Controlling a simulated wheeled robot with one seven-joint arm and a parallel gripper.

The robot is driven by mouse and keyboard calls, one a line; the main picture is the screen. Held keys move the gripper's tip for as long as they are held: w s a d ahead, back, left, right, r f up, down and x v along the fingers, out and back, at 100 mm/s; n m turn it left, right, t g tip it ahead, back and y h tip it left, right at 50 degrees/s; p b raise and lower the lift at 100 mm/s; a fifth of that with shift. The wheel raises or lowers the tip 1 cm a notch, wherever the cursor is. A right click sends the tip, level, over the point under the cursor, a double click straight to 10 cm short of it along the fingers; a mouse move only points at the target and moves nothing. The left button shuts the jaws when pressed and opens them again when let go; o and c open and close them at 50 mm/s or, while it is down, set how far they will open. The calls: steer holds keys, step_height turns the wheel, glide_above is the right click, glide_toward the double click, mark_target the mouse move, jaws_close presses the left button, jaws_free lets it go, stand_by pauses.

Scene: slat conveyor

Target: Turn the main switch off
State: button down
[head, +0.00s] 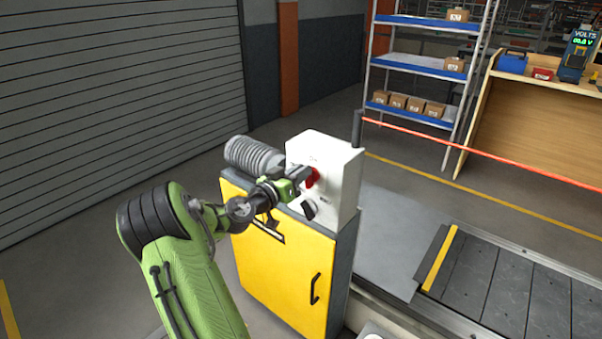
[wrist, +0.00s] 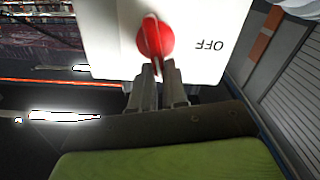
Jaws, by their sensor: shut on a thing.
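The main switch is a red rotary knob (head: 312,178) on the front of a white control box (head: 336,171). The box stands on top of a yellow cabinet (head: 281,262). In the wrist view the red knob (wrist: 155,38) shows close up, with the letters OFF upside down to its right on the white panel (wrist: 205,40). My gripper (head: 304,179) is at the knob, and in the wrist view its fingertips (wrist: 158,68) are shut on the knob's grip bar. The bar runs roughly up and down in the wrist view. My fingers hide its lower end.
A grey ribbed cylinder (head: 253,155) lies on the cabinet left of the box. A black knob (head: 309,209) sits below the red one. The slat conveyor (head: 500,290) is at the right, a shelf rack (head: 425,65) behind. Floor left of the cabinet is clear.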

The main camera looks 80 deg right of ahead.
steer(key=shift+w+d+f+n+p, duration=0.15)
steer(key=shift+w+f+n+p, duration=0.25)
steer(key=shift+n+p, duration=1.45)
steer(key=shift+w+d+f+n+p, duration=0.1)
steer(key=shift+w+f+n+p, duration=0.3)
steer(key=shift+n, duration=2.8)
steer(key=shift+w+d+f+n+p, duration=0.15)
steer(key=shift+f+n+p, duration=0.65)
steer(key=shift+n, duration=1.75)
steer(key=shift+r+p, duration=0.2)
steer(key=shift+p, duration=0.1)
steer(key=c, duration=1.1)
jaws_free()
steer(key=shift+c, duration=0.2)
steer(key=v, duration=1.5)
steer(key=shift+w+a+p, duration=0.2)
steer(key=shift+a+p, duration=0.15)
steer(key=shift+p, duration=0.1)
